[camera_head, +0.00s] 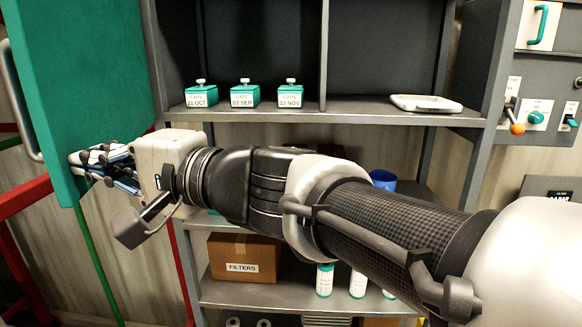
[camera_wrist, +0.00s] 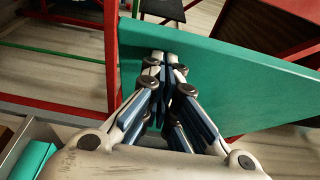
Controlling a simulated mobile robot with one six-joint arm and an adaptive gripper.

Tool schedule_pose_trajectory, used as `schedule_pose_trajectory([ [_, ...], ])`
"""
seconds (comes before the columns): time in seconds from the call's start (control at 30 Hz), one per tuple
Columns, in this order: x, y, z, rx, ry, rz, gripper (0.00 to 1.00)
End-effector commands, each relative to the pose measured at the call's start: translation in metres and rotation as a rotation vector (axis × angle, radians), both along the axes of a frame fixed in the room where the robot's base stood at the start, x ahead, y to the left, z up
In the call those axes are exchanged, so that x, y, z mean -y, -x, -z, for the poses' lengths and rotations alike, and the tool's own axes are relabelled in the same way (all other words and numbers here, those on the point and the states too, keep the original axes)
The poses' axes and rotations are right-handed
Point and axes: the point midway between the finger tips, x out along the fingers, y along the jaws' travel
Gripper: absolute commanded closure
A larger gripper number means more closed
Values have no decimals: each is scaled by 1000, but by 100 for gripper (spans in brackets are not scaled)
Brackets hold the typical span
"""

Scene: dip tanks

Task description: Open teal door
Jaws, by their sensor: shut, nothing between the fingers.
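The teal door (camera_head: 82,85) stands swung open at the left of the head view, its shelf cupboard exposed. Its grey bar handle (camera_head: 14,100) is on the far left side of the door. My gripper (camera_head: 78,164) is shut and empty, with its fingers at the lower part of the door's inner side. In the wrist view my gripper (camera_wrist: 165,65) has its fingers together against or very close to the teal door (camera_wrist: 235,75); I cannot tell whether they touch. A grey part at the top of that view may be the handle.
The grey shelf (camera_head: 350,116) holds three teal-lidded boxes (camera_head: 245,95) and a white tray (camera_head: 425,103). A filters carton (camera_head: 243,257) and white bottles stand lower. A red frame (camera_head: 25,198) is at the left. A switch panel (camera_head: 540,100) is at the right.

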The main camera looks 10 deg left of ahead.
Motion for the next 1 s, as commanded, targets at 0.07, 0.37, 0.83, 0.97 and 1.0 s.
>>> schedule_pose_trajectory([
  [0.07, -27, 14, 5, 1, -1, -10, 100],
  [0.37, -95, 34, 2, 0, 1, -5, 100],
  [0.83, -123, 38, -1, 1, 1, 0, 100],
  [0.97, -123, 38, -1, 1, 1, 0, 100],
  [1.0, -123, 38, -1, 1, 1, 0, 100],
])
